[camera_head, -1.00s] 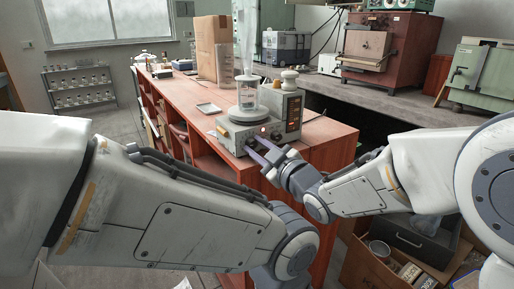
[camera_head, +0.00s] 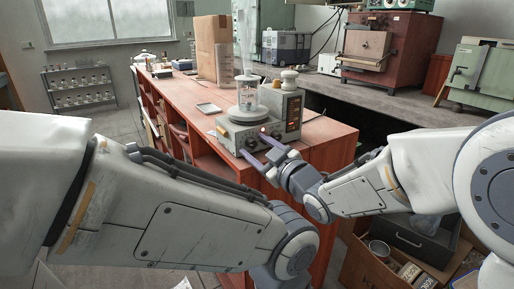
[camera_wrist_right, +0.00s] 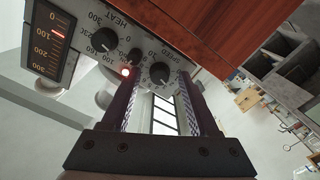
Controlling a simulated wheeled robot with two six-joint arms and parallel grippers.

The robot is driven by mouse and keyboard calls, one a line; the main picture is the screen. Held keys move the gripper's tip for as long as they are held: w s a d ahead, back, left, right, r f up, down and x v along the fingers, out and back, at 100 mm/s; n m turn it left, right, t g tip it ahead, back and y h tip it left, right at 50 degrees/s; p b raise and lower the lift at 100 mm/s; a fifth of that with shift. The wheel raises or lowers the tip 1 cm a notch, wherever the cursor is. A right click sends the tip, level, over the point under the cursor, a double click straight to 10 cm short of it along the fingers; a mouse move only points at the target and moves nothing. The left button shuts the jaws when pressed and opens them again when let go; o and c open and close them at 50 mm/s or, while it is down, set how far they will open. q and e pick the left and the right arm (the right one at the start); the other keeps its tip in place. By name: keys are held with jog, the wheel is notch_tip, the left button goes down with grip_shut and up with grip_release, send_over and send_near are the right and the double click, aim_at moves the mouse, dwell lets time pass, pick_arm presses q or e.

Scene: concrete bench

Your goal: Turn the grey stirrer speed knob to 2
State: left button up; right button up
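The hotplate stirrer (camera_head: 238,133) stands on the red bench with a glass beaker (camera_head: 247,98) on its top. In the right wrist view its front panel shows tilted, with a dark grey knob marked SPEED (camera_wrist_right: 160,74) and another marked HEAT (camera_wrist_right: 104,40). I cannot tell which number the speed pointer marks. My right gripper (camera_head: 254,144) is at the stirrer's front. In the right wrist view my right gripper (camera_wrist_right: 158,84) is open, with the speed knob showing between its fingertips. Contact is not clear. My left arm crosses the foreground; its gripper is out of view.
A lit red lamp (camera_wrist_right: 125,72) is beside the speed knob, close to one finger. A cardboard box (camera_head: 212,47) and a small white tray (camera_head: 208,108) are on the bench (camera_head: 325,135). An open crate (camera_head: 375,272) is on the floor at right.

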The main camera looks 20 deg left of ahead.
jog(key=v, duration=1)
jog(key=shift+s+d, duration=0.2)
